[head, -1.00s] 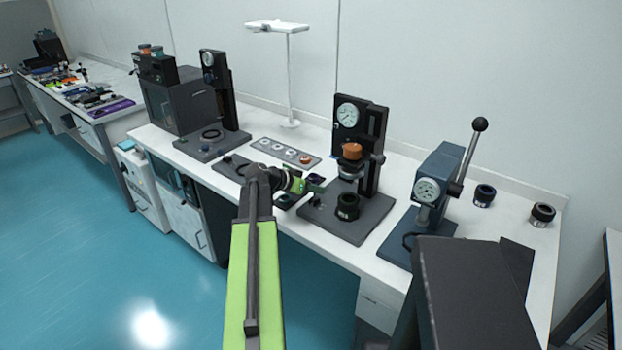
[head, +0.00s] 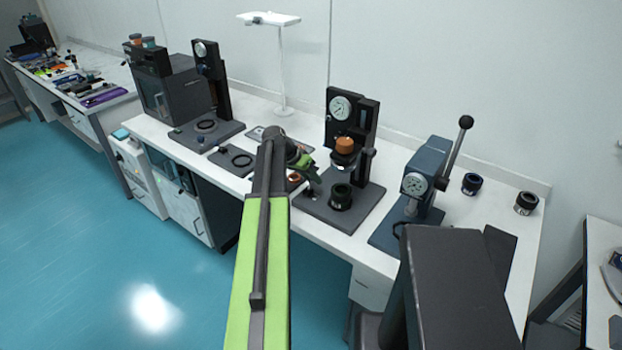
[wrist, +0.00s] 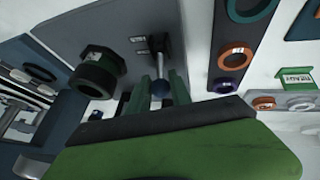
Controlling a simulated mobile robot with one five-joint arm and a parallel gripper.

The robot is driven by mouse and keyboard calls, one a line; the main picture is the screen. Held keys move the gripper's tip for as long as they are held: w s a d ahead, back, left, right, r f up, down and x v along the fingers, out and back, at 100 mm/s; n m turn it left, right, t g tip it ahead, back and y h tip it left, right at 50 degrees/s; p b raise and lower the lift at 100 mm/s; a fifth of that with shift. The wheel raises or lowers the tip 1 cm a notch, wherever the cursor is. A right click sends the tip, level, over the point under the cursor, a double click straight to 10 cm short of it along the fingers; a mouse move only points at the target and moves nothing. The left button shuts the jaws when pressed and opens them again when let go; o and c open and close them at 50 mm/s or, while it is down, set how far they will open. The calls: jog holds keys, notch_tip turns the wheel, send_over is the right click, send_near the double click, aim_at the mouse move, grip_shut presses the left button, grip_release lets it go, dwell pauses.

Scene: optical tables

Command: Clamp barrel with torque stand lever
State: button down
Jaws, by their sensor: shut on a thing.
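The torque stand (head: 345,122) is the black upright with a white dial and an orange cap, on a grey base plate (head: 318,210). The dark barrel (head: 341,196) stands on the front of that plate; in the wrist view the barrel (wrist: 95,76) sits against a green piece, left of my fingers. The lever (wrist: 158,62) shows there as a metal rod from a black block to a dark blue knob. My gripper (wrist: 162,90) has its green fingers closed around the knob end. In the head view my gripper (head: 312,177) is low over the plate's left side.
A blue lever press (head: 425,185) stands to the right, with two dark cylinders (head: 472,184) beyond it. Another black dial stand (head: 208,90) is at left. A grey strip of coloured rings (wrist: 236,40) lies near my gripper. Floor in front is open.

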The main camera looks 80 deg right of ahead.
jog(key=shift+w+d, duration=0.1)
jog(key=c, duration=1.2)
grip_release()
jog(key=shift+f, duration=0.1)
jog(key=shift+r, duration=0.2)
jog(key=p+v, duration=1.4)
jog(key=v, duration=0.3)
jog(key=shift+p, duration=0.4)
